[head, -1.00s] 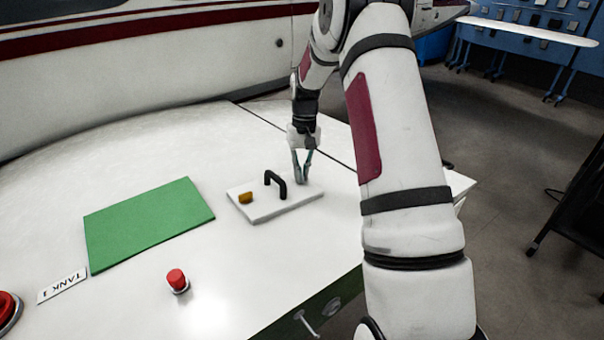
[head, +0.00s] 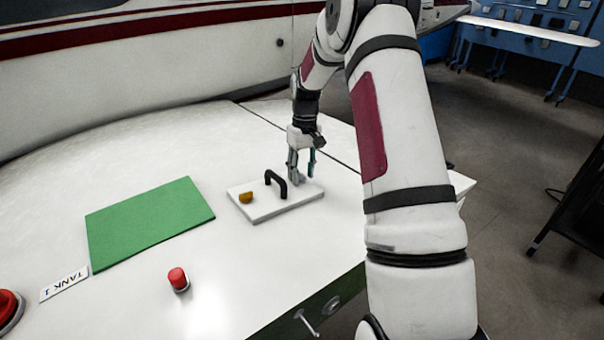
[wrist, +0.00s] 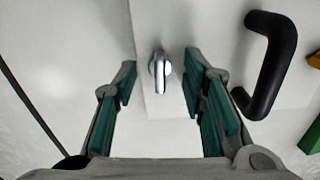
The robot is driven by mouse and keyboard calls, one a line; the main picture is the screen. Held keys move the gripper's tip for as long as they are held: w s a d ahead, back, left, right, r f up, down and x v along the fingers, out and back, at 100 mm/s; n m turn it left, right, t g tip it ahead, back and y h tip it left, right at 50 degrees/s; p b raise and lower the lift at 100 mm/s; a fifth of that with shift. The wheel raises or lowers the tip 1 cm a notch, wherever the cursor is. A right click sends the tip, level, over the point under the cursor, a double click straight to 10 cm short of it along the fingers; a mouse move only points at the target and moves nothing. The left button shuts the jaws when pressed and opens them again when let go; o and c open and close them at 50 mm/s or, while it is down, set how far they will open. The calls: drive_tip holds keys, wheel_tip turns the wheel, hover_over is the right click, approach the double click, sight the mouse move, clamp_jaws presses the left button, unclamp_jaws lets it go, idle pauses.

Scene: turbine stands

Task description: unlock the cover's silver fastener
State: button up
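The white cover (head: 264,212) lies flat on the white surface, with a black arched handle (head: 276,184) near its middle. The silver fastener (wrist: 160,73) shows in the wrist view near the cover's edge, its lever pointing down the picture. In the head view I cannot make the fastener out at my gripper. My gripper (head: 303,178) points down over the cover's right end. In the wrist view my gripper (wrist: 160,78) is open, one finger on each side of the fastener, with visible gaps and nothing held. A gold fastener (head: 246,197) sits at the cover's left end.
A green panel (head: 150,222) lies to the left of the cover. A red button (head: 178,278) stands in front, and a larger red button (head: 8,308) is at the lower left by a TANK 1 label (head: 64,284). The handle (wrist: 268,62) stands close to the right finger.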

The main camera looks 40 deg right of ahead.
sight(302, 174)
drive_tip(key=shift+w+d+r, duration=0.15)
drive_tip(key=shift+r, duration=1.1)
drive_tip(key=shift+w+d+r, duration=0.1)
drive_tip(key=shift+d+r, duration=0.05)
drive_tip(key=shift+r, duration=1.1)
drive_tip(key=s+a+r+t+h, duration=0.1)
drive_tip(key=s+a+r, duration=0.45)
drive_tip(key=r, duration=0.25)
drive_tip(key=s+a+r+t+h, duration=0.1)
drive_tip(key=s+a+r, duration=0.4)
drive_tip(key=a+r, duration=0.3)
drive_tip(key=s+a+r+t, duration=0.1)
drive_tip(key=s+a, duration=0.3)
drive_tip(key=s, duration=0.6)
drive_tip(key=s+a+r+t, duration=0.2)
drive_tip(key=s+a+t, duration=0.1)
drive_tip(key=s, duration=0.7)
drive_tip(key=shift+a+n+y, duration=0.3)
drive_tip(key=shift+a+y, duration=0.1)
drive_tip(key=shift+a, duration=0.3)
